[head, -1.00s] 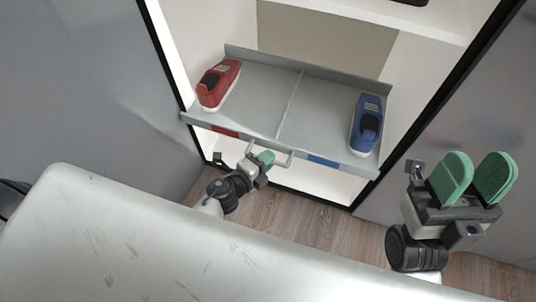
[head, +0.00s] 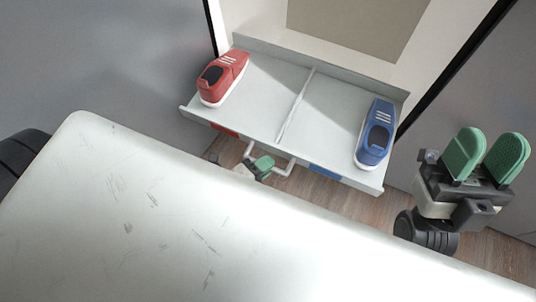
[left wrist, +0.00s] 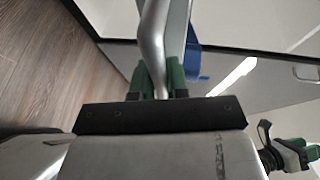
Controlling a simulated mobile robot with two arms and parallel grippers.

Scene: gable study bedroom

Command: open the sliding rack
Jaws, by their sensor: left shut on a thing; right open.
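The sliding rack (head: 262,121) is a grey shelf with a raised rim and a middle divider, pulled out of the white cabinet. A bar handle (head: 283,166) is on its front edge. My left gripper (head: 262,165) is shut on the handle; the left wrist view shows its green fingers (left wrist: 158,78) on both sides of the metal bar (left wrist: 155,45). My right gripper (head: 485,158) is open and empty, to the right of the rack. A red shoe (head: 222,77) sits in the rack's left half and a blue shoe (head: 377,134) in its right half.
The white cabinet (head: 438,62) stands behind the rack, with grey panels (head: 130,60) at either side. My own pale body fills the lower left. Wooden floor (head: 320,192) shows below the rack's front edge.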

